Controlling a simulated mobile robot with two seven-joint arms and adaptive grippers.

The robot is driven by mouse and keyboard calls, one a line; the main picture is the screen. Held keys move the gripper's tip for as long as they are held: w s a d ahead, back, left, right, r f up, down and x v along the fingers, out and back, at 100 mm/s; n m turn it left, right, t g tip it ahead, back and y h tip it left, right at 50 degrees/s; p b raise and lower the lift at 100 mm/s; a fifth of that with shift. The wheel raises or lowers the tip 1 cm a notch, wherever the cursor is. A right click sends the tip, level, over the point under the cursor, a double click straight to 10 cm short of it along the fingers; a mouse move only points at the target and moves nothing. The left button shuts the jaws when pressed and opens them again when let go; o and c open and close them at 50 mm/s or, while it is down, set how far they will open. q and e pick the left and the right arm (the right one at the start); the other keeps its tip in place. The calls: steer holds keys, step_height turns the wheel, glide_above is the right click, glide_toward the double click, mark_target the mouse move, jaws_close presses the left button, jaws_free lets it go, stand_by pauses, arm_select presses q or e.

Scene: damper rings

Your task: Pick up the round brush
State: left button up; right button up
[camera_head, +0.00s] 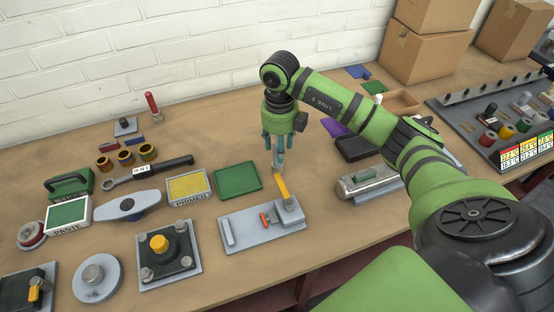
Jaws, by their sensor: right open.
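I cannot tell for certain which object is the round brush. A thin upright red handle (152,105) stands at the back left near the wall; its lower end is too small to make out. My right gripper (278,160) points down over the middle of the bench, just behind a grey fixture (262,224) with a yellow lever (282,187). Its jaws are open, and I see nothing clearly held. Whether the fingertips touch the lever is unclear. My left gripper is out of view.
A green tray (238,182) and a yellow tray (187,187) lie left of the gripper. A black-handled wrench (160,168) and several rings lie further left. A metal cylinder (368,180) lies right. Cardboard boxes (425,50) stand back right. The bench near the wall is mostly clear.

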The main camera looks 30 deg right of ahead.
steer(key=f, duration=0.2)
steer(key=f+p, duration=0.1)
steer(key=shift+w+a+f, duration=0.15)
steer(key=shift+a+f, duration=0.05)
steer(key=shift+f, duration=0.6)
jaws_close()
steer(key=shift+r, duration=0.1)
